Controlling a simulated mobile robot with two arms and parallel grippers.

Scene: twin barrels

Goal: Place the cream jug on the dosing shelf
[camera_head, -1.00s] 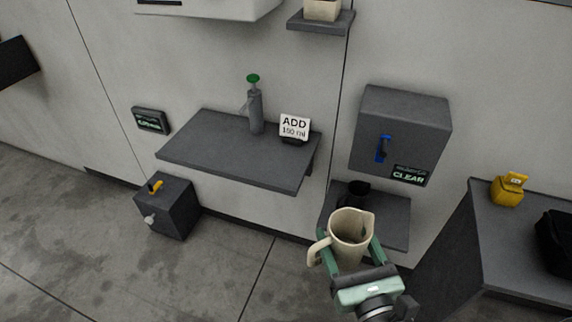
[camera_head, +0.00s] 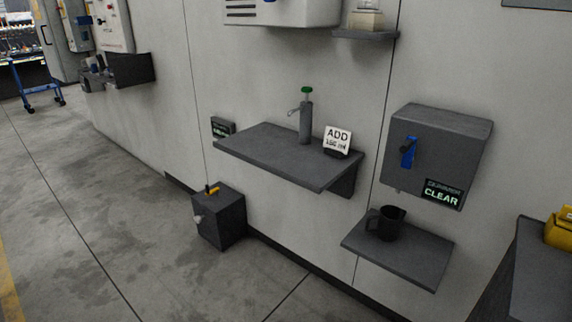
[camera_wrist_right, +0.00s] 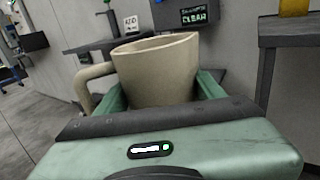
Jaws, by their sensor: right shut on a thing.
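The cream jug (camera_wrist_right: 158,62) is upright in the right wrist view, its handle to the left. My right gripper (camera_wrist_right: 160,92) is shut on it, with green fingers on both sides of its body. Jug and right gripper are out of the head view. The dosing shelf, which I take to be the grey wall shelf (camera_head: 252,149) with the pump bottle (camera_head: 306,124) and the "ADD" card (camera_head: 337,140), is mid-picture in the head view. It also shows behind the jug in the right wrist view (camera_wrist_right: 88,47). My left gripper is not in view.
The left part of the dosing shelf is bare. A lower shelf (camera_head: 414,263) at right holds a dark mug (camera_head: 386,223) under a grey wall box (camera_head: 438,150) with a "CLEAR" display. A dark floor box (camera_head: 220,217) stands below left. A bench (camera_head: 535,275) is at far right.

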